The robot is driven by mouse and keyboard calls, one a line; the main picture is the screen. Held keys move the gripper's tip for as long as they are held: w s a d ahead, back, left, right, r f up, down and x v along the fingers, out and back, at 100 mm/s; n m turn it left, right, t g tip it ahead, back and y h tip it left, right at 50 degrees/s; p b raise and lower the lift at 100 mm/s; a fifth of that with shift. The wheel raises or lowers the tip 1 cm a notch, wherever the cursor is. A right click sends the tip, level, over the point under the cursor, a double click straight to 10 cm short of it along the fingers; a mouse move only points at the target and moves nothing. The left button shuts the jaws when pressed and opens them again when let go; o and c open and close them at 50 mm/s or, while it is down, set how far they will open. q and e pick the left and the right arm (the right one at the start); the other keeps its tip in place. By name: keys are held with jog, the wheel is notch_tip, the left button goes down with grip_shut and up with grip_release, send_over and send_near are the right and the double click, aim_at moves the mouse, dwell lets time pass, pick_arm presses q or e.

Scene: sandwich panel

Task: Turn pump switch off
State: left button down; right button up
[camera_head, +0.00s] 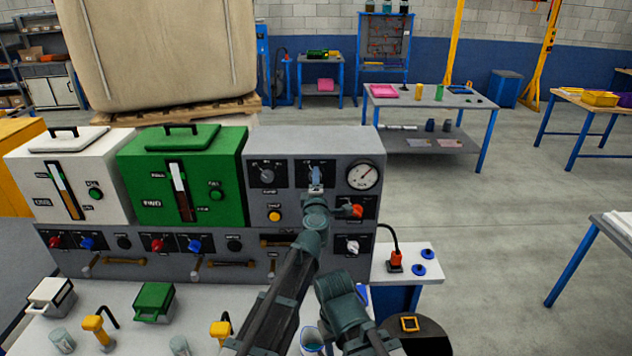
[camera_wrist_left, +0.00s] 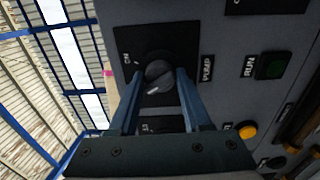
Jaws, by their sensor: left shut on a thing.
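The pump switch is a dark round knob (camera_wrist_left: 158,76) on a black square plate with a PUMP label beside it. In the left wrist view it sits between the two blue fingers of my left gripper (camera_wrist_left: 157,82), which is shut on it. A pale mark on the knob points toward the lower left of that view, away from the ON label. In the head view my left gripper (camera_head: 316,186) reaches up to the grey control panel (camera_head: 330,141), and its fingers hide most of the knob. My right gripper does not show in either view.
A similar knob (camera_head: 266,176) is left of the switch and a round gauge (camera_head: 363,175) is right of it. A yellow button (camera_head: 274,216) and an orange lever (camera_head: 350,211) sit lower. Green and white boxes stand left.

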pick_arm(q)
jog(key=shift+c, duration=1.8)
grip_release()
jog(key=shift+s, duration=0.1)
